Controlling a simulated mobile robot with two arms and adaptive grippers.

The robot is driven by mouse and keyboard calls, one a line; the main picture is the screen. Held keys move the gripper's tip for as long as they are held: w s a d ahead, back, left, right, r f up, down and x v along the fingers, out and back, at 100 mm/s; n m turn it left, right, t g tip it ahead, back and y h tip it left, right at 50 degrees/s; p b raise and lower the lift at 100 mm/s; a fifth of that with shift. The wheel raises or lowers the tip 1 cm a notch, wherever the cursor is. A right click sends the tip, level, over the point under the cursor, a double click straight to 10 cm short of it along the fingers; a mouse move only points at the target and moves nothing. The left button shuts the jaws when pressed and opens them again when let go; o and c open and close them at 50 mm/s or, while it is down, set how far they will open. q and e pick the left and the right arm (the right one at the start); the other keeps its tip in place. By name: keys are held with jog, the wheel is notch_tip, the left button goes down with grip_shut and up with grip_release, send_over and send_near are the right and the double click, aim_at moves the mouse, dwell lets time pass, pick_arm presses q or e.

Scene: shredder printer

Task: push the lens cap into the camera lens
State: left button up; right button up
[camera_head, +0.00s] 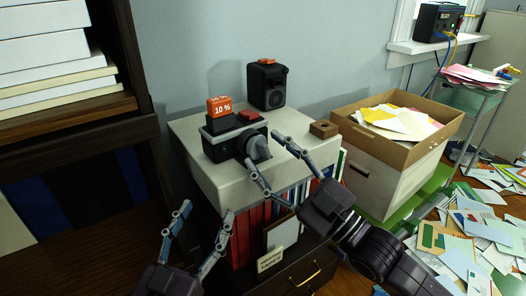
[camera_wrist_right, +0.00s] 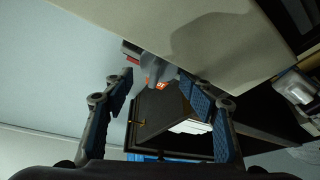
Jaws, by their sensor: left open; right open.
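The black camera (camera_head: 222,143) stands on the pale cabinet top, with a red button and an orange "10 %" display on it. A grey round piece (camera_head: 260,147) sits at the front of its lens; I cannot tell the lens cap from the lens barrel, or how far it is pushed in. The grey piece also shows in the right wrist view (camera_wrist_right: 155,68), ahead of the fingertips. My right gripper (camera_head: 264,151) is open, its fingertips close to the grey piece; contact is unclear. My left gripper (camera_head: 205,210) is open and empty, low in front of the cabinet.
A black speaker-like box (camera_head: 266,88) stands behind the camera, and a small brown block (camera_head: 323,129) at the cabinet top's right. A cardboard box of papers (camera_head: 371,158) stands to the right. Shelves (camera_head: 140,135) border the left. Papers litter the floor at right.

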jog(key=v, duration=0.6)
jog(key=shift+d+f, duration=0.25)
jog(key=shift+d, duration=0.1)
jog(key=shift+s, duration=0.1)
